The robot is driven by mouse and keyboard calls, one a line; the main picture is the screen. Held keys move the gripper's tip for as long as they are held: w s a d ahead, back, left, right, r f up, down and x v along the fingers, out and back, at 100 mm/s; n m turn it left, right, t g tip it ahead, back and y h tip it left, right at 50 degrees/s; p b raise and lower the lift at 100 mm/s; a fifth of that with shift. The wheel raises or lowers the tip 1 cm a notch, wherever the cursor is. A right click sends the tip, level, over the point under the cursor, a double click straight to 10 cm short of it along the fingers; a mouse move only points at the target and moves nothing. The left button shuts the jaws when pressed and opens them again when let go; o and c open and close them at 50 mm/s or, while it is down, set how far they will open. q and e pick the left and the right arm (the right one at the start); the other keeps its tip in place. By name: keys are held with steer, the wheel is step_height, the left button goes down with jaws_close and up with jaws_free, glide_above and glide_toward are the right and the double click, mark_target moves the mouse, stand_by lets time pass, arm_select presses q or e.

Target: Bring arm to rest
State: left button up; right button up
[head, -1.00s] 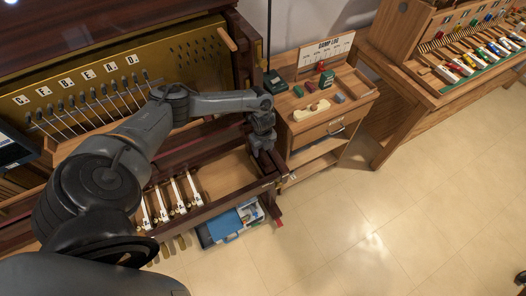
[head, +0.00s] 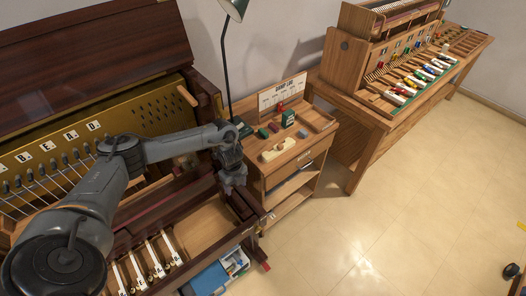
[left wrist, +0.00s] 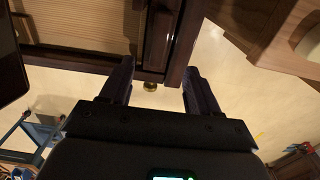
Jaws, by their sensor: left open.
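My left arm comes in from the left in the head view and reaches over the open piano. My left gripper (head: 234,178) hangs near the right end of the piano case (head: 209,212). In the left wrist view its two dark fingers (left wrist: 158,85) stand apart with nothing between them. Several white piano keys (head: 153,257) stand in the key bed, left of and below the gripper. The rest of the key bed beside them shows bare wood. My right gripper does not show.
A small wooden cabinet (head: 302,160) with tools on top stands close to the right of the gripper. A workbench (head: 380,120) with colored keys stands further right. A lamp (head: 225,60) rises behind the cabinet. Blue cases (head: 208,280) lie below the piano.

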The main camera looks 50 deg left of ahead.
arm_select(q)
steer(key=w+d+f+t+h, duration=0.1)
steer(key=d+f+t, duration=0.1)
steer(key=d, duration=1.3)
steer(key=d+f+t+h, duration=0.1)
steer(key=d+f+t, duration=0.15)
steer(key=d, duration=1.25)
steer(key=s+d+r+n+t, duration=0.2)
steer(key=s+d+r+n, duration=0.1)
steer(key=d+r+n, duration=0.25)
steer(key=s+a+r+n+g+y, duration=0.1)
steer(key=s+a+r+n, duration=0.3)
steer(key=s, duration=0.3)
steer(key=s+a+r+n+g+y, duration=0.1)
steer(key=s+a+r+n+g, duration=0.15)
steer(key=s+n, duration=0.4)
step_height(320, 180, up, 25)
steer(key=p, duration=2.5)
step_height(320, 180, down, 60)
steer(key=b, duration=6)
steer(key=shift+w+a+t, duration=0.15)
steer(key=shift+a+t, duration=0.15)
steer(key=shift+a, duration=0.05)
